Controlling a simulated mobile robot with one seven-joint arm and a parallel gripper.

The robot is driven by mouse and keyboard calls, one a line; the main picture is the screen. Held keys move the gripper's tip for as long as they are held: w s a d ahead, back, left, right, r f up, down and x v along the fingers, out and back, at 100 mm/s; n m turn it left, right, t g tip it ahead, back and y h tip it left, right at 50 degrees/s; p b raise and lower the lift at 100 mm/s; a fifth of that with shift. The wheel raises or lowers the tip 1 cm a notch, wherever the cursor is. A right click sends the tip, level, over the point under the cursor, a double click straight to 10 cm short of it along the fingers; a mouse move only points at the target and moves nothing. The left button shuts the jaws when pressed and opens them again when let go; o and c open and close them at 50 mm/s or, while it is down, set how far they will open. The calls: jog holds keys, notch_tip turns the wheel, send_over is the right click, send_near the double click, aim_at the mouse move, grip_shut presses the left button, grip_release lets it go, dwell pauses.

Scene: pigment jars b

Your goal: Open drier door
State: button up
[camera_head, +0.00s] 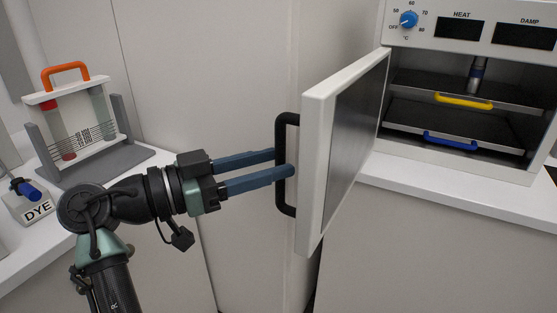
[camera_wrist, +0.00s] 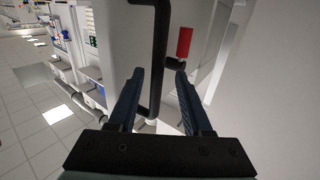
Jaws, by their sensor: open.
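The drier (camera_head: 455,170) is a white cabinet at the right of the head view, its front open. Its door (camera_head: 318,165), white-edged with a dark panel, stands swung well out to the left. A black bar handle (camera_head: 281,204) runs upright on the door's outer face. My gripper (camera_head: 283,163) is open, with its two blue fingers on either side of the handle. In the wrist view, the black handle (camera_wrist: 159,50) passes between the spread fingertips of my gripper (camera_wrist: 160,72). Whether either finger touches the bar is unclear.
Inside the drier are shelves with a yellow handle (camera_head: 463,101) and a blue handle (camera_head: 450,141). A blue knob (camera_head: 408,20) sits above. At left, a rack with an orange handle (camera_head: 65,70) and a DYE block (camera_head: 38,210) stand on a white counter. A red piece (camera_wrist: 184,42) shows in the wrist view.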

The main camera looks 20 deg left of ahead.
jog(key=v, duration=1.1)
jog(key=shift+r, duration=0.1)
